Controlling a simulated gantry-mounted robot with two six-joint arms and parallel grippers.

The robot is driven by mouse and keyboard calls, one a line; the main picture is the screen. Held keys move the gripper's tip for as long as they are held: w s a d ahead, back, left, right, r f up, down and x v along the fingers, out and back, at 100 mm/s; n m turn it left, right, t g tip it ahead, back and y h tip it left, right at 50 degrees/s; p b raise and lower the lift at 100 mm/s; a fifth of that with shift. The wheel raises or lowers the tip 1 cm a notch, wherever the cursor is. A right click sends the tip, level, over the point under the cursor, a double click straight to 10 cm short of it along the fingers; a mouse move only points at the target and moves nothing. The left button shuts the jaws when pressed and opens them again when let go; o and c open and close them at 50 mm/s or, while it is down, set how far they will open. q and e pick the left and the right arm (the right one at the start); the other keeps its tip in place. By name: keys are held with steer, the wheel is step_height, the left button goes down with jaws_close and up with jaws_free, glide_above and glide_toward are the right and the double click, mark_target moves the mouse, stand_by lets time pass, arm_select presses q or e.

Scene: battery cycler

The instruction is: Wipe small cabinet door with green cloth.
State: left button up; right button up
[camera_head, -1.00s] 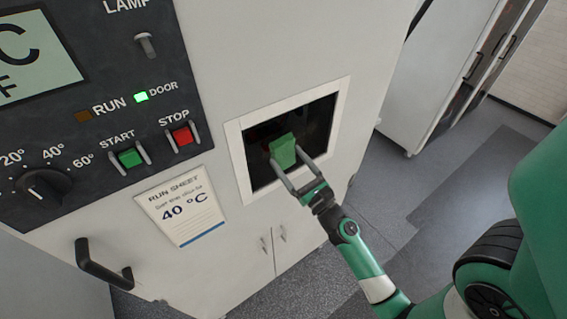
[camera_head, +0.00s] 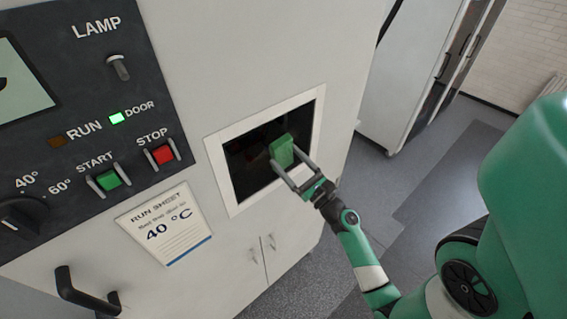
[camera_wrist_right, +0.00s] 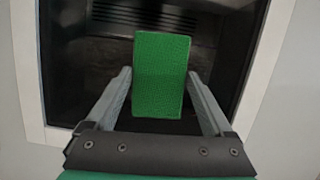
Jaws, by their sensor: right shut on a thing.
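The green cloth (camera_head: 282,150) looks like a small thick pad. My right gripper (camera_head: 292,172) is shut on it and holds it in front of the framed dark window of the white machine. In the right wrist view the cloth (camera_wrist_right: 162,75) stands upright between the fingers of the right gripper (camera_wrist_right: 161,92), over the dark pane or opening. I cannot tell whether the cloth touches it. The window's pale frame (camera_head: 224,178) surrounds it; it may be the small cabinet door (camera_head: 250,178), but no handle shows there. My left gripper is out of view.
The control panel (camera_head: 75,95) has START and STOP buttons, a knob and a lit green DOOR lamp (camera_head: 117,118). A run sheet (camera_head: 164,224) reads 40 °C. Below are a black handle (camera_head: 85,295) and two small doors (camera_head: 262,258). Another cabinet (camera_head: 410,75) stands at right; floor between is clear.

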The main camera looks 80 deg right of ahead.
mark_target(242, 165)
steer(key=shift+s+d, duration=0.85)
steer(key=shift+d, duration=0.25)
steer(key=shift+s+d, duration=0.8)
steer(key=shift+d, duration=0.25)
steer(key=shift+s+d, duration=0.85)
steer(key=shift+d, duration=0.25)
steer(key=shift+s, duration=0.1)
steer(key=shift+w+a, duration=1.15)
steer(key=shift+a, duration=0.25)
steer(key=shift+w+a, duration=1.1)
steer(key=shift+a, duration=0.3)
steer(key=shift+w+a+b, duration=0.25)
steer(key=shift+w+a, duration=0.85)
steer(key=shift+a, duration=0.3)
steer(key=shift+w+a+b, duration=0.25)
steer(key=shift+w+a, duration=0.85)
steer(key=shift+a, duration=0.35)
steer(key=shift+w+a+b, duration=0.25)
steer(key=shift+w+a, duration=0.85)
steer(key=shift+a, duration=0.3)
steer(key=shift+w+a, duration=0.9)
steer(key=shift+a, duration=0.3)
steer(key=shift+r+p, duration=1.2)
steer(key=shift+r, duration=0.15)
steer(key=shift+d+f, duration=0.1)
